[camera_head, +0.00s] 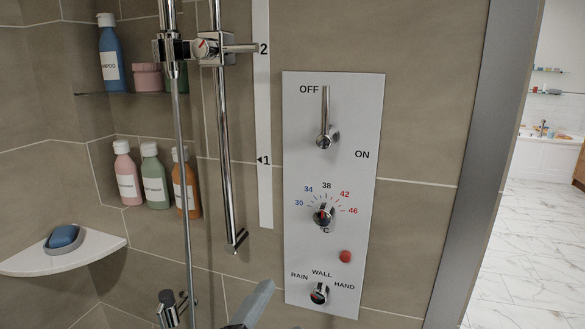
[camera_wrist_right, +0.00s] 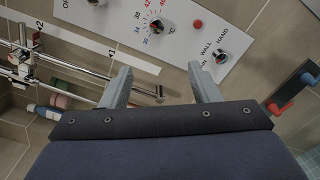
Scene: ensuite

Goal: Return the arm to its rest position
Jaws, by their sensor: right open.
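My right gripper (camera_wrist_right: 160,78) is open, with its two grey fingers apart and nothing between them in the right wrist view. Part of a grey finger (camera_head: 256,302) shows at the bottom of the head view, below and left of the white shower panel (camera_head: 350,180). The fingers look apart from the panel's knobs. The panel carries a lever (camera_head: 325,120) pointing up by OFF, a temperature dial (camera_head: 323,215), a red button (camera_head: 345,256) and a RAIN/WALL/HAND selector (camera_head: 319,293). The selector also shows in the wrist view (camera_wrist_right: 220,57). My left gripper is not in view.
A chrome riser rail (camera_head: 224,150) and a thinner pipe (camera_head: 184,180) stand left of the panel. Bottles (camera_head: 154,180) fill the corner shelves; a soap dish (camera_head: 84,242) sits lower left. In the wrist view, red (camera_wrist_right: 280,107) and blue (camera_wrist_right: 308,79) parts show at right.

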